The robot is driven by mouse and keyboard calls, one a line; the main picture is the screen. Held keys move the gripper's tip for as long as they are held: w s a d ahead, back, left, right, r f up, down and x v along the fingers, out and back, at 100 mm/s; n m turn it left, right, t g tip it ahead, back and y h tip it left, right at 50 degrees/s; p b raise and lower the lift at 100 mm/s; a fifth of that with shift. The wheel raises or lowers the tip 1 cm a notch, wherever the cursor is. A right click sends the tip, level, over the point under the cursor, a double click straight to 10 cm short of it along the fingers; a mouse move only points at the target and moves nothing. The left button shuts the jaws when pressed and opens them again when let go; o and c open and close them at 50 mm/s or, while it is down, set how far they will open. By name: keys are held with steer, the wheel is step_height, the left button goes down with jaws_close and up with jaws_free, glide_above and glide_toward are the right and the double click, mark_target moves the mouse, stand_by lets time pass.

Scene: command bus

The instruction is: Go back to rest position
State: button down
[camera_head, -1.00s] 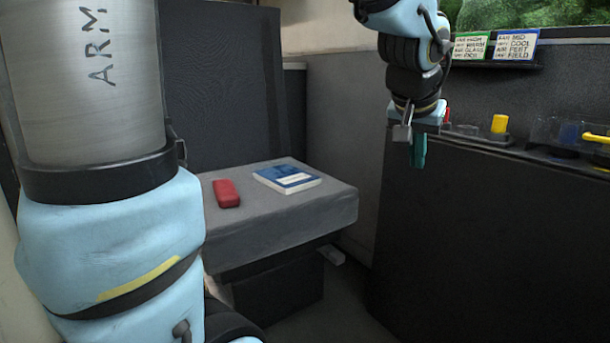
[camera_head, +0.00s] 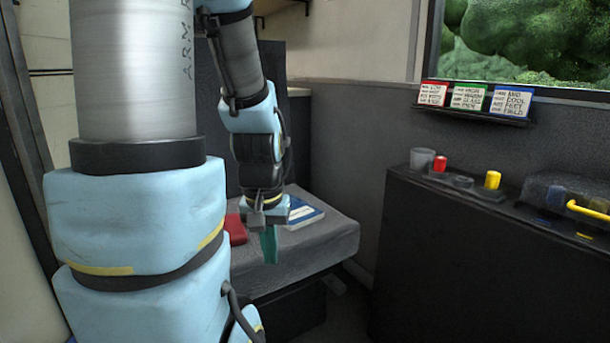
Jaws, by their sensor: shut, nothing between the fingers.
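My gripper (camera_head: 269,246) hangs fingers down at the end of my arm, in front of the grey seat (camera_head: 335,240) as I see it. Its teal fingers are shut with nothing between them. My arm's wrist covers part of the seat, the red case (camera_head: 236,229) and the left side of the blue and white book (camera_head: 305,213). Both objects lie on the seat, and my gripper appears apart from them.
A dark counter (camera_head: 440,262) stands at right. On it are a grey cup (camera_head: 421,159), a red cylinder (camera_head: 440,164), a yellow cylinder (camera_head: 492,180) and a clear box with a yellow handle (camera_head: 588,210). Label cards (camera_head: 467,97) sit below the window. Floor before the counter looks clear.

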step_height(320, 180, up, 33)
steer(key=p, duration=3.1)
steer(key=shift+f, duration=0.1)
